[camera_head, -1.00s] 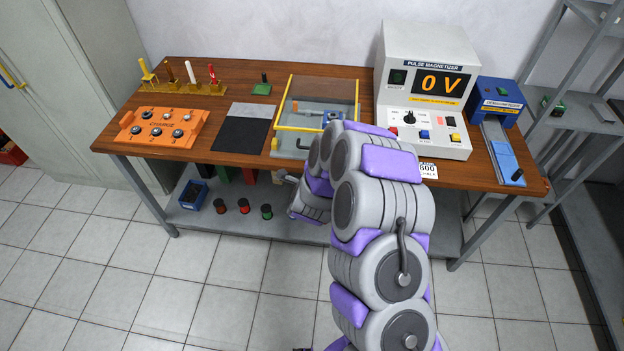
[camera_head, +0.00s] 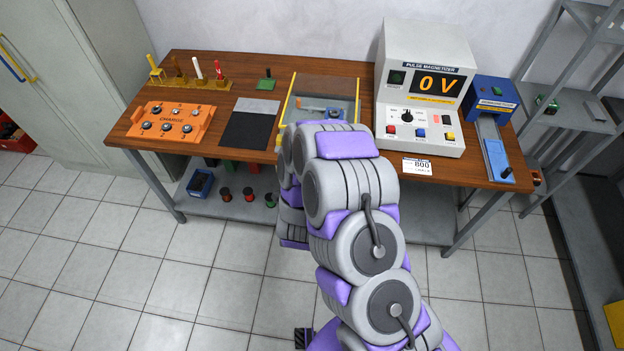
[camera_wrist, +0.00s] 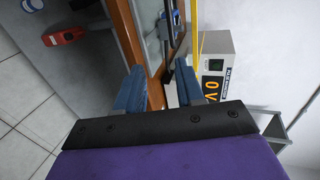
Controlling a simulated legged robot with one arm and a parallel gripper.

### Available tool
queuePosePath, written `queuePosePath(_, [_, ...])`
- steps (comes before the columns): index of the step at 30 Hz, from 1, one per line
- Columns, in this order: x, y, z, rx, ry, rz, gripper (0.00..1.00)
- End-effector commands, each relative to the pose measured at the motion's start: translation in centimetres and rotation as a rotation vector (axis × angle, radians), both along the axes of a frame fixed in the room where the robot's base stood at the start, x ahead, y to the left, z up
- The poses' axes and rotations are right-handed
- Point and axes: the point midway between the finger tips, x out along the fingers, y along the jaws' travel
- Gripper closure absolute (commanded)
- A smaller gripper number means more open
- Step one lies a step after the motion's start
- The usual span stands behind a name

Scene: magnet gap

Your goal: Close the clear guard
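The clear guard (camera_head: 327,88) is a see-through panel with yellow edging on a framed fixture at the middle of the bench. Its back part shows in the head view; my arm covers the front of the fixture, and I cannot tell the guard's exact angle. A blue and grey part (camera_head: 322,112) sits inside the fixture. In the wrist view a yellow bar (camera_wrist: 194,40) stands just beyond the right finger. My gripper (camera_wrist: 159,66) is open, with its two blue fingers apart and nothing seen between them. It points at the bench's front edge. In the head view my arm hides the gripper.
The pulse magnetizer (camera_head: 421,90), reading 0 V, stands right of the fixture, with a blue device (camera_head: 490,100) beyond it. An orange charge plate (camera_head: 172,123) and black mat (camera_head: 248,130) lie left. A lower shelf (camera_head: 235,208) holds a blue bin and spools.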

Motion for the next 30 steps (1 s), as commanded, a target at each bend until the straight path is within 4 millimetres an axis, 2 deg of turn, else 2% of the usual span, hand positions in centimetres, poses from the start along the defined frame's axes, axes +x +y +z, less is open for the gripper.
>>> queuePosePath(3, [-0.7,0.2,0.9,-0.002,-0.002,0.006,0.62])
queuePosePath(15, [-3.1,0.6,1.4,0.002,-0.002,0.003,0.62])
queuePosePath(30, [-3.4,0.6,1.3,0.002,-0.003,0.002,0.62])
